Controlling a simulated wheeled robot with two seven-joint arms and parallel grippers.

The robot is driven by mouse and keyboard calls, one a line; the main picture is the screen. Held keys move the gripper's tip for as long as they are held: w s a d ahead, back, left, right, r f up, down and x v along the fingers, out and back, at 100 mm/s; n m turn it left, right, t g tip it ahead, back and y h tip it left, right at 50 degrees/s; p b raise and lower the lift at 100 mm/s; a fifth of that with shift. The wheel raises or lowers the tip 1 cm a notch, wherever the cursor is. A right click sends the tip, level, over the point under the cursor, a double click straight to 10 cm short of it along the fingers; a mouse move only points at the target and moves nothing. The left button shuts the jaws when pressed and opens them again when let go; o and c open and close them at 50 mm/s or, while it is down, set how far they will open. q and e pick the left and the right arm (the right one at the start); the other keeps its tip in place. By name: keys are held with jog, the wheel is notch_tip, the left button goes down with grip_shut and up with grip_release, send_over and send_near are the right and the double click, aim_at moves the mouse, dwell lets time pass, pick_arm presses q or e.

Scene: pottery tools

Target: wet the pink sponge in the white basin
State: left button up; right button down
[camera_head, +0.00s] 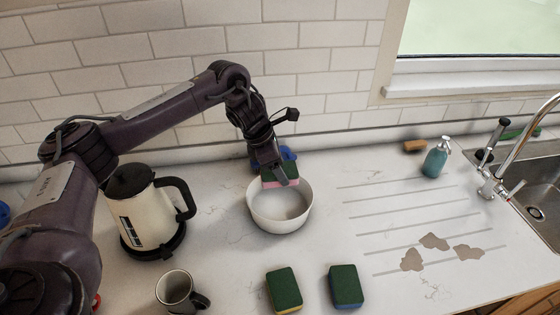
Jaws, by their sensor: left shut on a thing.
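The white basin (262,217) stands on the counter in the middle of the head view. My left gripper (284,176) is over the basin's back part, shut on the pink sponge (268,184). The sponge has a dark green top and a pink lower layer. It is at about the height of the basin's rim; I cannot tell whether it touches the inside of the basin. The gripper hides part of the sponge. My right gripper is not in view.
A cream kettle (143,215) and a mug (175,289) stand to the left. A yellow-and-green sponge (284,289) and a blue-and-green sponge (346,286) lie in front. A blue item (257,153) is behind the basin. A soap bottle (436,160) and sink (540,190) are right.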

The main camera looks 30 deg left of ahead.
pick_arm(q)
jog(key=shift+s+d+f+b, duration=0.1)
jog(key=shift+f+b, duration=0.2)
jog(key=shift+f, duration=0.2)
jog(key=shift+s+d+f+b, duration=0.1)
jog(key=shift+f+b, duration=0.15)
jog(key=shift+f, duration=0.2)
jog(key=shift+w+a+f+b, duration=0.15)
jog(key=shift+f+b, duration=0.25)
jog(key=shift+f, duration=0.25)
notch_tip(320, 180, down, 6)
jog(key=b, duration=0.4)
jog(key=shift+w, duration=0.1)
jog(key=shift+a+f+b, duration=0.1)
jog(key=shift+f+b, duration=0.5)
jog(key=shift+f, duration=0.15)
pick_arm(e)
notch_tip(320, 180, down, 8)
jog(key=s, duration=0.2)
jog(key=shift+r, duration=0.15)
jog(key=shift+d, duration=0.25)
pick_arm(q)
jog(key=shift+f, duration=0.2)
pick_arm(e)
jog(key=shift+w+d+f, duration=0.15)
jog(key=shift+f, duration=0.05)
